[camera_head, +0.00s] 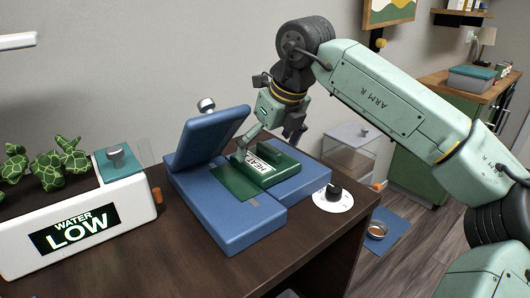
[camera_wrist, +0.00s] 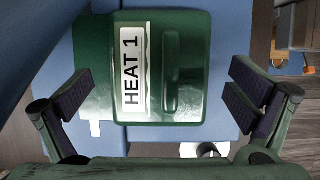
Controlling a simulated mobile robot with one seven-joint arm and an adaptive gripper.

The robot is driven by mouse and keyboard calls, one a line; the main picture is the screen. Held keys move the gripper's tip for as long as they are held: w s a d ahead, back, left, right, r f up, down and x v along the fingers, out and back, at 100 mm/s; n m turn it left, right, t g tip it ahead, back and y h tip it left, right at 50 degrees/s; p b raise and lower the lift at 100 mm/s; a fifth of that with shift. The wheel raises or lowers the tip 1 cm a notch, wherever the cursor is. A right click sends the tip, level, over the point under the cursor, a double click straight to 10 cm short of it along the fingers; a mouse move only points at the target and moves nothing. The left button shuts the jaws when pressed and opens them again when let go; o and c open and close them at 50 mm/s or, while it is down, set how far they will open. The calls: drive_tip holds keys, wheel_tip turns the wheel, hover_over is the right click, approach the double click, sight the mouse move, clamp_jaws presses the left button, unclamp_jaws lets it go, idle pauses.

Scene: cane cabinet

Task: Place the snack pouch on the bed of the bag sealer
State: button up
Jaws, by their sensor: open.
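The snack pouch (camera_head: 262,170) is green, with a white label reading HEAT 1 and a raised ridge. It lies across the blue bed of the bag sealer (camera_head: 243,222), its flat green end towards the left. The sealer's blue lid (camera_head: 210,138) is tilted up. In the wrist view the pouch (camera_wrist: 190,60) lies label up, on the blue bed (camera_wrist: 228,110). My gripper (camera_head: 268,140) is just above the pouch. Its fingers (camera_wrist: 160,95) are wide open, one on either side of the pouch, with a gap at the right finger. Contact at the left cannot be told.
A white planter (camera_head: 120,220) marked WATER LOW, with green plants, stands left of the sealer. A white dial with a black knob (camera_head: 333,192) is by the sealer's right corner. The dark table (camera_head: 300,245) is clear in front. A bowl (camera_head: 376,230) is on the floor mat.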

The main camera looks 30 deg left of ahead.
drive_tip(key=d+r, duration=0.2)
drive_tip(key=shift+s+d+r, duration=0.2)
drive_tip(key=shift+s+r, duration=0.1)
drive_tip(key=s+d+b, duration=0.2)
drive_tip(key=s+d, duration=0.1)
drive_tip(key=d, duration=0.7)
drive_tip(key=shift+s, duration=0.4)
drive_tip(key=shift+r, duration=0.1)
idle(1.4)
